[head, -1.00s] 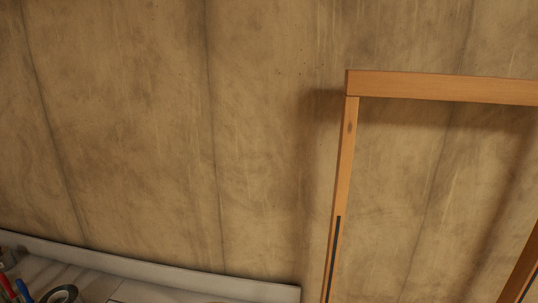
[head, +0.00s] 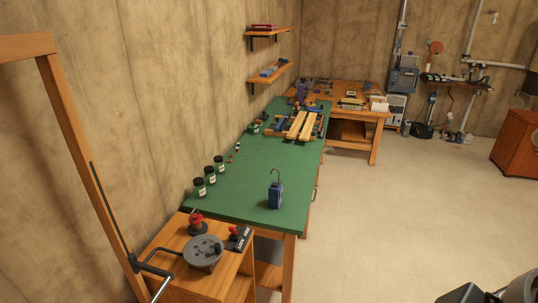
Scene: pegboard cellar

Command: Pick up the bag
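I cannot make out a bag for certain in the head view. A small dark blue item (head: 275,194) with a thin curved hook on top stands near the front of the green-topped workbench (head: 240,178); it looks more like a can or a lock than a bag. Neither of my grippers shows its fingers. Grey and black rounded parts at the bottom right corner may be part of my arm.
A wooden cabinet (head: 172,244) in front holds a round grey device (head: 203,252). Several dark jars line the bench's wall side. A wooden table (head: 350,88) stands beyond. A red-brown cabinet (head: 518,145) is at right. The floor (head: 400,210) between is open.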

